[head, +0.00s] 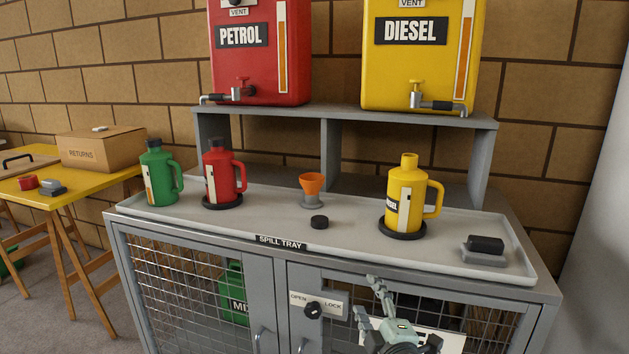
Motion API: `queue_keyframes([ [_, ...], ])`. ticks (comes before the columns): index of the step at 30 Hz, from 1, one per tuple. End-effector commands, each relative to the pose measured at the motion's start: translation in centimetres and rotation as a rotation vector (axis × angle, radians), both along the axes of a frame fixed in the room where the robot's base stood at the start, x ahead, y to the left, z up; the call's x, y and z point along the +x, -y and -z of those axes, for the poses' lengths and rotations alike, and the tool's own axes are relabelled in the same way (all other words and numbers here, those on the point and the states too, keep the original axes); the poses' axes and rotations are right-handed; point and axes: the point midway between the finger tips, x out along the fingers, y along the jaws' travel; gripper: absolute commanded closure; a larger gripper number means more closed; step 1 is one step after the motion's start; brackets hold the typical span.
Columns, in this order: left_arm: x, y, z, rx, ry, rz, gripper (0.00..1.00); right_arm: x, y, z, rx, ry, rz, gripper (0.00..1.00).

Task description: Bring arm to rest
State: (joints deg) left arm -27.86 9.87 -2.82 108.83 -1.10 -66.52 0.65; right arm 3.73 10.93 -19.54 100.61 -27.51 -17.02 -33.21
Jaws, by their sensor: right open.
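My right gripper (370,300) is low in the head view, in front of the grey cabinet's right mesh door and below the spill tray (270,226). Its fingers point up and are apart, with nothing seen between them. It stands clear of the jugs on the tray. A yellow diesel jug (405,200) with no black cap on its neck stands upright on a black round base at the tray's right. A black cap (319,222) lies on the tray to its left. My left gripper is not in the view.
A capped red jug (221,175), a capped green jug (158,175), an orange funnel (312,184) and a black-topped grey block (485,248) stand on the tray. Red petrol (260,70) and yellow diesel (420,70) tanks sit on a shelf behind. A yellow table (70,188) stands left.

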Motion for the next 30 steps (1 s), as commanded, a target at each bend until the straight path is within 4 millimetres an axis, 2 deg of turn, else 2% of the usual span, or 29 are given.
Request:
queue_keyframes([
  [1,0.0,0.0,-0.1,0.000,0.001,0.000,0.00,-1.3,1.8,3.2,0.068,-0.101,0.057,0.41],
  [5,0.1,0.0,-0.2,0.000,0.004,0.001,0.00,-5.6,6.1,10.8,0.242,-0.348,0.218,0.41],
  [6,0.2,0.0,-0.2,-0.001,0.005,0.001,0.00,-7.3,7.3,13.0,0.294,-0.422,0.273,0.41],
  [8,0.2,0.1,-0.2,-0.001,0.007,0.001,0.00,-10.1,9.0,16.2,0.369,-0.531,0.356,0.41],
  [9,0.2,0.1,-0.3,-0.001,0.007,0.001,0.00,-12.2,10.0,18.3,0.418,-0.603,0.413,0.41],
  [11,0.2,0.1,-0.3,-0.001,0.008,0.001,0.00,-15.6,11.4,21.1,0.486,-0.706,0.502,0.41],
  [12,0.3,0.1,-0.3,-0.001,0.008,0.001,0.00,-17.9,12.2,22.8,0.529,-0.772,0.563,0.41],
  [15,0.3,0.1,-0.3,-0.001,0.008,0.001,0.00,-23.6,13.8,26.2,0.619,-0.919,0.707,0.41],
  [18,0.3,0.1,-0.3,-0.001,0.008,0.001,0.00,-28.5,14.8,28.4,0.685,-1.030,0.829,0.41],
  [21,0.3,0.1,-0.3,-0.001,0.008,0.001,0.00,-31.9,15.3,29.5,0.726,-1.103,0.914,0.41],
  [25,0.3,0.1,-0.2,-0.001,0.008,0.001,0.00,-33.9,15.5,30.1,0.750,-1.144,0.965,0.41],
  [30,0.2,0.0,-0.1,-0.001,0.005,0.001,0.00,-34.1,15.6,30.1,0.751,-1.150,0.971,0.41],
])
